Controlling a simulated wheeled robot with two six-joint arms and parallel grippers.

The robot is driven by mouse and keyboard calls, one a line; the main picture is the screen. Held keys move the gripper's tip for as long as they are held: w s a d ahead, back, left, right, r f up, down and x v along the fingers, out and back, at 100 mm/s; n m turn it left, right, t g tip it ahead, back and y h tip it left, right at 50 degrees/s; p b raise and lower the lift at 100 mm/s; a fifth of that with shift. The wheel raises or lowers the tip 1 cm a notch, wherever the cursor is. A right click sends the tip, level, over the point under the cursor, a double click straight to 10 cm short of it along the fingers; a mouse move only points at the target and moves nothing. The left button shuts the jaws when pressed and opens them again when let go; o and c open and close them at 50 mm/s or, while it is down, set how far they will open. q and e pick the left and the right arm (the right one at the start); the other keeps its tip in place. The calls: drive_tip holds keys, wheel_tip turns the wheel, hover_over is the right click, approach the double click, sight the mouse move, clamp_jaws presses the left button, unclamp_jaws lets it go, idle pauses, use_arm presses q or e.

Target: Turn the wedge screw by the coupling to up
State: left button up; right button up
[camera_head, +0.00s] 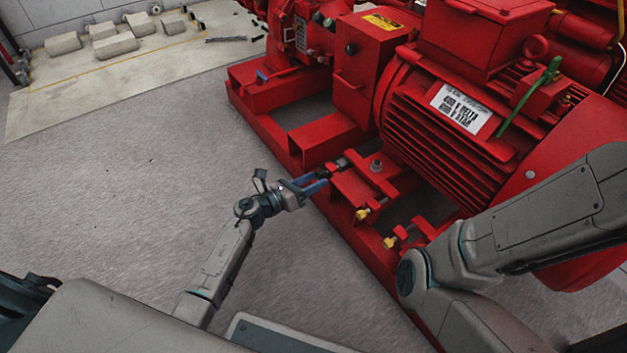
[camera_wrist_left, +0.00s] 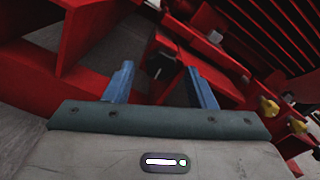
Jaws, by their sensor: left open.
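A small dark screw head (camera_head: 322,171) sticks out from the end of the red motor foot, on the coupling side. It also shows in the left wrist view as a black block (camera_wrist_left: 162,62) on a rod. My left gripper (camera_head: 319,181) is open, its blue fingers pointing at this screw. In the left wrist view, the screw appears between the two fingertips (camera_wrist_left: 158,72), without clear contact. I cannot tell which way the screw is turned. My right arm crosses the right side of the head view; its gripper is out of view.
Two yellow-headed screws (camera_head: 363,213) (camera_head: 390,242) stick out nearer along the red base frame (camera_head: 325,203). The red motor (camera_head: 440,125) stands behind, with a green lever (camera_head: 530,95) on it. Grey floor (camera_head: 130,190) to the left is clear.

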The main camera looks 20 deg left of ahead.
use_arm(q)
drive_tip(key=p+v, duration=0.2)
drive_tip(key=v, duration=0.8)
drive_tip(key=shift+p, duration=0.4)
drive_tip(key=shift+s+a, duration=0.1)
